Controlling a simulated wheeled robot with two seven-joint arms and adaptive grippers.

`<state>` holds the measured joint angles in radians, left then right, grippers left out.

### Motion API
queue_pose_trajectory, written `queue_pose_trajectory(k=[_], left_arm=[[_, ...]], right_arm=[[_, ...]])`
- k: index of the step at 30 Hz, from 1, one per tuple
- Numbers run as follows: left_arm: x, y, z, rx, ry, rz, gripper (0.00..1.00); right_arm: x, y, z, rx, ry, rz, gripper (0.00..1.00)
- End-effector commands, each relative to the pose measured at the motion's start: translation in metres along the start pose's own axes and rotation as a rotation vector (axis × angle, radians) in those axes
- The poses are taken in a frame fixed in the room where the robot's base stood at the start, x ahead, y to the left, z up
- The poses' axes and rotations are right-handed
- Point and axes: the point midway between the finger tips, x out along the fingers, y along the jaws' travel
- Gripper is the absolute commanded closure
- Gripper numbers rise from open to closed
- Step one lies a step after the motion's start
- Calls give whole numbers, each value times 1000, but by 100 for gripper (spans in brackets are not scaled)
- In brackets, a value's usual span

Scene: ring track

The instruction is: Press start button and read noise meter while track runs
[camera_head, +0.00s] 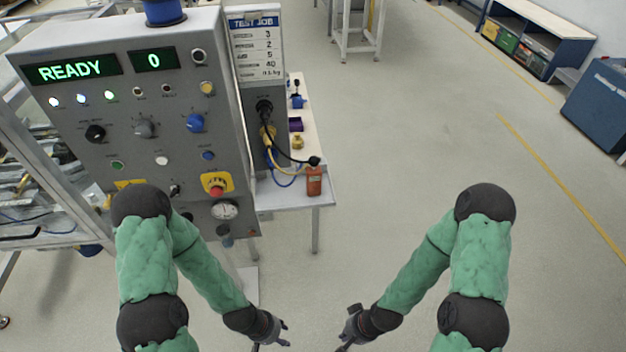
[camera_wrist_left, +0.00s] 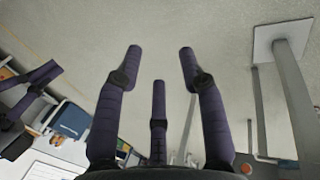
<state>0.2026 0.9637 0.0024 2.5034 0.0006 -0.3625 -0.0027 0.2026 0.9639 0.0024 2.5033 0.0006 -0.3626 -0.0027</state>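The grey control panel (camera_head: 130,100) shows READY and 0 in green on its displays. A green button (camera_head: 117,165), a white button (camera_head: 162,160) and a blue button (camera_head: 208,155) form a row on it; I cannot read their labels. An orange handheld device with a round black tip, looking like the noise meter (camera_head: 314,182), stands on the side table; its reading is too small to read. My left gripper (camera_head: 272,338) is low in the head view, apart from the panel; its fingers are spread and empty in the left wrist view (camera_wrist_left: 160,62). My right gripper (camera_head: 346,340) is partly cut off.
A red emergency stop (camera_head: 216,187) on a yellow plate and a gauge (camera_head: 224,210) sit low on the panel. The side table (camera_head: 290,197) carries cables and small items. A blue-grey cabinet (camera_head: 600,105) stands far right. The floor between is clear.

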Motion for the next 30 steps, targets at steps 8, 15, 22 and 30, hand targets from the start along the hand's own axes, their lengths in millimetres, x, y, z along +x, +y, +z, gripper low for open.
queue_pose_trajectory(k=[8, 15, 22, 30], left_arm=[[0, 0, 0, 0, 0, 0, 71], [0, 0, 0, 0, 0, 0, 100], [0, 0, 0, 0, 0, 0, 100], [0, 0, 0, 0, 0, 0, 100]], right_arm=[[0, 0, 0, 0, 0, 0, 100], [0, 0, 0, 0, 0, 0, 100], [0, 0, 0, 0, 0, 0, 100], [0, 0, 0, 0, 0, 0, 100]])
